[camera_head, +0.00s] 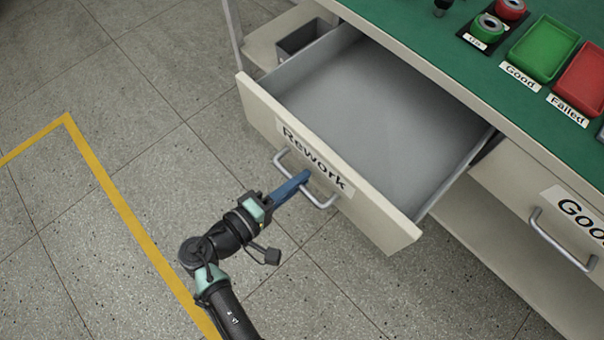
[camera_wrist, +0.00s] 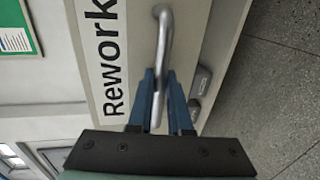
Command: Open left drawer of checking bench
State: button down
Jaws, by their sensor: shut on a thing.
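The left drawer (camera_head: 262,112) of the checking bench, labelled "Rework", stands pulled well out in the head view. Its grey inside (camera_head: 365,105) looks empty. My gripper (camera_head: 304,178) is at the drawer's front, with its blue fingers shut on the metal bar handle (camera_head: 320,200). In the wrist view, the two fingers of my gripper (camera_wrist: 160,95) lie on either side of the handle (camera_wrist: 164,40), beside the "Rework" label (camera_wrist: 108,55). The bench's green top (camera_head: 400,22) is behind the drawer.
A shut drawer labelled "Good" (camera_head: 545,190) with its own handle (camera_head: 560,243) is to the right. The floor at left, with a yellow line (camera_head: 115,195), is clear.

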jog(key=c, duration=0.8)
grip_release()
jog(key=shift+c, duration=0.2)
jog(key=p+v, duration=0.1)
jog(key=v, duration=1.2)
jog(key=shift+f, duration=0.1)
